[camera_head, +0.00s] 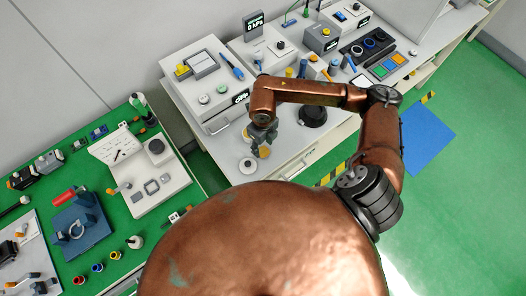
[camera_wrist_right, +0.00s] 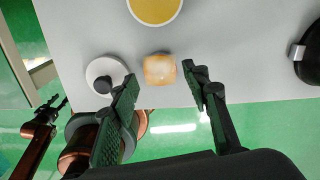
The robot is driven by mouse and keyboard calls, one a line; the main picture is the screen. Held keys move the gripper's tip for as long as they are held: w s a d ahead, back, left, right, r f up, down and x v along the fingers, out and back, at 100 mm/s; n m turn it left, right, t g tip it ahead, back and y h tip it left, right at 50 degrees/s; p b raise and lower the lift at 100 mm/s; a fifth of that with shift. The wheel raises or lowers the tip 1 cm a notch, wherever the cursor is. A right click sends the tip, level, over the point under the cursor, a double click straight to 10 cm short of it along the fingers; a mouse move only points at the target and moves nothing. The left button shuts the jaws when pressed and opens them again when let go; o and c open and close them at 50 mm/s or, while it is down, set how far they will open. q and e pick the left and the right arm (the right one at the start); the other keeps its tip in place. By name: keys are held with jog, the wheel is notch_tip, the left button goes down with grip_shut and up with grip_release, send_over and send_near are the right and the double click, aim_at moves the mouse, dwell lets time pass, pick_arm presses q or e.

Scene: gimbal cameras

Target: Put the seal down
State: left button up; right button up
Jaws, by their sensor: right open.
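A small tan-orange block with rounded corners, which I take to be the seal (camera_wrist_right: 160,69), shows in the right wrist view near the grey bench's edge. My right gripper (camera_wrist_right: 160,88) is open, with one finger on each side of it and a visible gap on both sides. In the head view my right gripper (camera_head: 262,136) hangs over the front of the bench, and a tan-gold patch shows just below it. My left gripper (camera_wrist_right: 47,108) shows small and dark at the left of the wrist view; its jaw state is unclear.
A white disc with a black knob (camera_wrist_right: 106,75) lies left of the block, and a yellow round dish (camera_wrist_right: 155,8) lies beyond it. A black round object (camera_head: 312,114) is further right on the bench. A green worktable (camera_head: 108,205) stands at the left.

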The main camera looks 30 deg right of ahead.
aim_at(263, 151)
notch_tip(263, 151, down, 4)
jog(key=shift+s+r, duration=0.1)
jog(key=shift+r, duration=0.1)
pick_arm(q)
jog(key=shift+w, duration=0.1)
jog(key=shift+w, duration=0.15)
pick_arm(e)
jog(key=shift+c, duration=0.7)
grip_shut()
jog(key=shift+r, duration=0.15)
